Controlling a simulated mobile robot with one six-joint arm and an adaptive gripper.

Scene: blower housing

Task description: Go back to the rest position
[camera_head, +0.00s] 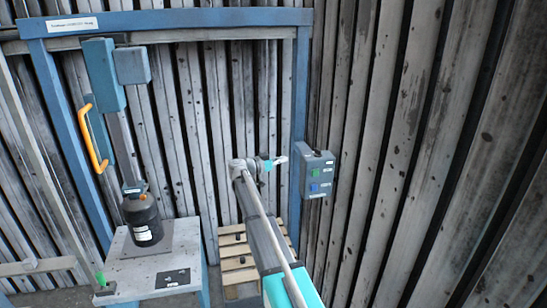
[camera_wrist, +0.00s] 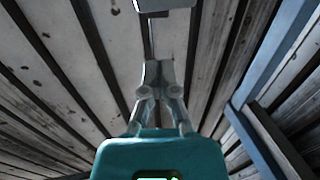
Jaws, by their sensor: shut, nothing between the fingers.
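My gripper (camera_head: 281,160) is at the end of my outstretched arm in the head view, just left of a grey control box (camera_head: 317,180) with a green and a blue button. A gap shows between the gripper's tip and the box in that view. In the wrist view, my gripper (camera_wrist: 158,70) has its fingertips together with nothing between them. A grey box edge (camera_wrist: 165,5) shows at the top of the wrist view, beyond the fingertips.
A blue frame (camera_head: 300,100) stands behind my arm. At left, a table (camera_head: 140,280) bears a black cylindrical housing (camera_head: 142,220) beneath a blue press with a yellow handle (camera_head: 95,140). A wooden pallet (camera_head: 236,262) lies on the floor. Slatted walls close the back and right.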

